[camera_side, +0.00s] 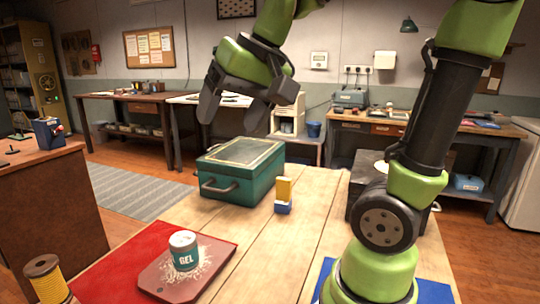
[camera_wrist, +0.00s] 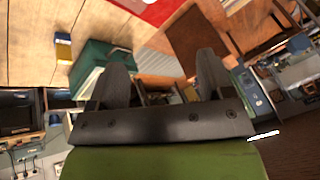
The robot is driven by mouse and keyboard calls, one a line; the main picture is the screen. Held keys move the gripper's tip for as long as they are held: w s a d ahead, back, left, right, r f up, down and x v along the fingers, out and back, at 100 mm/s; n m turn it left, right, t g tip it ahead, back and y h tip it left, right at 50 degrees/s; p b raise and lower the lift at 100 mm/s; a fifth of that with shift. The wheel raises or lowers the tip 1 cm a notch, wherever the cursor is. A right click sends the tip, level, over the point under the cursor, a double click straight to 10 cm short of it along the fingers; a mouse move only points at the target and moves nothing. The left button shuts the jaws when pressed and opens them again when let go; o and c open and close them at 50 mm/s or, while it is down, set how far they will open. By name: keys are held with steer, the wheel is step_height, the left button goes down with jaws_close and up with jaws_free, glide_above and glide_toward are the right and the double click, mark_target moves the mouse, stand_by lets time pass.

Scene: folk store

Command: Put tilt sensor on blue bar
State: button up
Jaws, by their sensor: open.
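A small yellow block (camera_side: 284,187) stands on a low blue piece (camera_side: 283,208) with some white on it, on the wooden table right of the teal box. Both also show at the upper left of the wrist view, as a yellow patch (camera_wrist: 63,50) and a blue patch (camera_wrist: 62,37). I cannot tell for sure which of them is the tilt sensor or the blue bar. My gripper (camera_side: 230,112) is open and empty, high above the teal box and apart from everything. Its two fingers (camera_wrist: 160,65) show spread in the wrist view.
The teal metal box (camera_side: 235,170) stands at the table's far end. A red mat (camera_side: 120,262) holds a board (camera_side: 160,280) with a GEL jar (camera_side: 184,250). A yellow spool (camera_side: 46,280) is front left. A blue mat (camera_side: 432,292) lies by my base. The middle planks are clear.

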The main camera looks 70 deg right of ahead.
steer(key=s+a+f+n+t+y, duration=0.1)
steer(key=s+a+f+n, duration=0.1)
steer(key=s+a, duration=0.3)
steer(key=s+f, duration=0.1)
steer(key=s, duration=0.2)
steer(key=shift+a+f+n+t+y, duration=0.2)
steer(key=shift+f+n+t+y, duration=0.1)
steer(key=shift+f+n, duration=0.1)
stand_by(0.5)
